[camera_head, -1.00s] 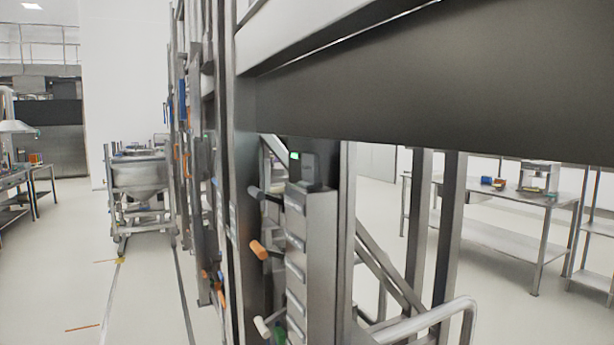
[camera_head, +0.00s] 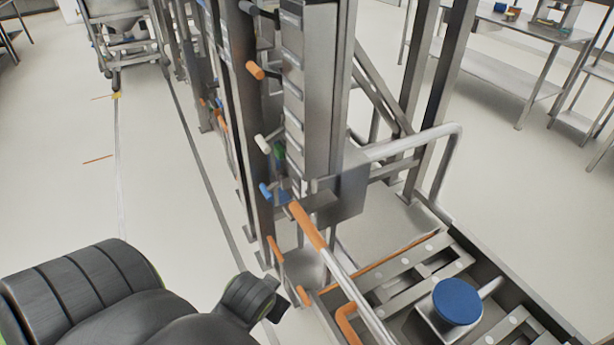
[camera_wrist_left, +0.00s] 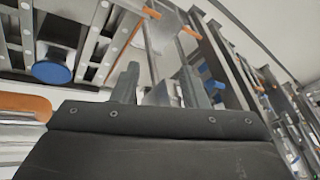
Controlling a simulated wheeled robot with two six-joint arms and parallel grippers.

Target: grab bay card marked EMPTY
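I cannot make out a bay card marked EMPTY in either view, and no lettering is legible. In the wrist view my left gripper (camera_wrist_left: 160,70) shows two dark fingers apart, with nothing held between them. In the head view my left arm comes in at the lower left, left of the metal lift post, and ends close to the frame's base. My right gripper is not in view.
The steel post (camera_head: 307,90) carries orange, white and blue handles. Right of it is a slatted metal base with a blue round cap (camera_head: 457,301) and a bent tube rail (camera_head: 440,165). A wheeled bin (camera_head: 120,20) stands at the back left. Floor is clear at left.

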